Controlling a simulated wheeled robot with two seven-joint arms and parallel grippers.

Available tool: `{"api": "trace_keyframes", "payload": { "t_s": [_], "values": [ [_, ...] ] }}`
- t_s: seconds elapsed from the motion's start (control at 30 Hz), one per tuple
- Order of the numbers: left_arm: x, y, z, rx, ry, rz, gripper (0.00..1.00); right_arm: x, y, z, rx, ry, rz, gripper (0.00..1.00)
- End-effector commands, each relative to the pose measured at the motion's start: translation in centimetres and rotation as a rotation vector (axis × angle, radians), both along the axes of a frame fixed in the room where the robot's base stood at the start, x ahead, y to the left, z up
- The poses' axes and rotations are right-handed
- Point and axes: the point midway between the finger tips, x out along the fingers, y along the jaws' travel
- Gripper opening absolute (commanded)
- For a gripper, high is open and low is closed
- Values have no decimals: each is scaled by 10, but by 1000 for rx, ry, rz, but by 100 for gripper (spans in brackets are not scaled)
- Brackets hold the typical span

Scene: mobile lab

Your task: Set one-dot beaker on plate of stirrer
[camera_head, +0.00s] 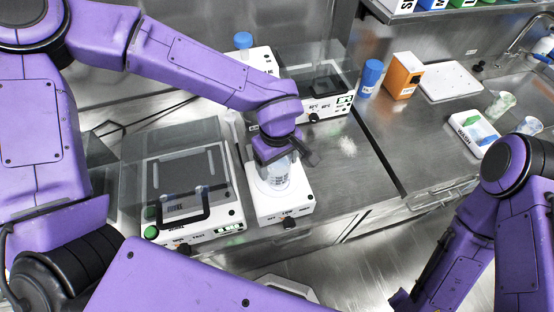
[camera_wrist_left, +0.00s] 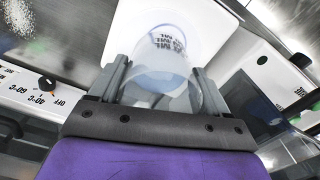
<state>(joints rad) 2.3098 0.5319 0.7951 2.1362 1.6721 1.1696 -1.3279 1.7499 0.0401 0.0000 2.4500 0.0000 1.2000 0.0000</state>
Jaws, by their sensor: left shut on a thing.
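A clear beaker (camera_head: 278,177) with printed volume marks is over the round white plate of the stirrer (camera_head: 281,208), in the middle of the head view. My left gripper (camera_head: 277,158) is shut on the beaker from above in that view. The left wrist view shows the beaker (camera_wrist_left: 162,55) between the two grey fingers (camera_wrist_left: 155,88), with "ML" print facing up. I cannot tell whether its base touches the plate, and no dot mark is readable. My right arm is at the lower right; its fingers are not visible.
A lidded device (camera_head: 185,185) with a dark handle stands left of the stirrer. A heater unit (camera_head: 325,95) with temperature marks stands behind.

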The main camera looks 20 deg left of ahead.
Motion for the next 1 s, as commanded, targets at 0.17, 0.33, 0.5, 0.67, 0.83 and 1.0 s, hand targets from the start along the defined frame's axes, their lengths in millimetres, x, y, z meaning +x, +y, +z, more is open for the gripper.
{"api": "trace_keyframes", "payload": {
  "t_s": [0.17, 0.33, 0.5, 0.67, 0.83, 1.0],
  "values": [
    [0, 0, -2, 0, 0, 0, 100, 0, 0, 0, 0, 0, 0, 0],
    [0, 0, -2, 0, 0, 0, 100, 0, 0, 0, 0, 0, 0, 0],
    [1, 0, 14, -2, -3, 3, 100, 0, 0, 0, 0, 0, 0, 0],
    [1, 0, 54, -2, -5, 3, 100, 0, 0, 0, 0, 0, 0, 0],
    [0, 0, 95, -2, -3, 2, 100, 0, 0, -1, 0, 0, 0, 0],
    [0, 0, 118, -1, -1, 1, 100, 0, 0, -1, 0, 0, 0, 0]
  ]
}}
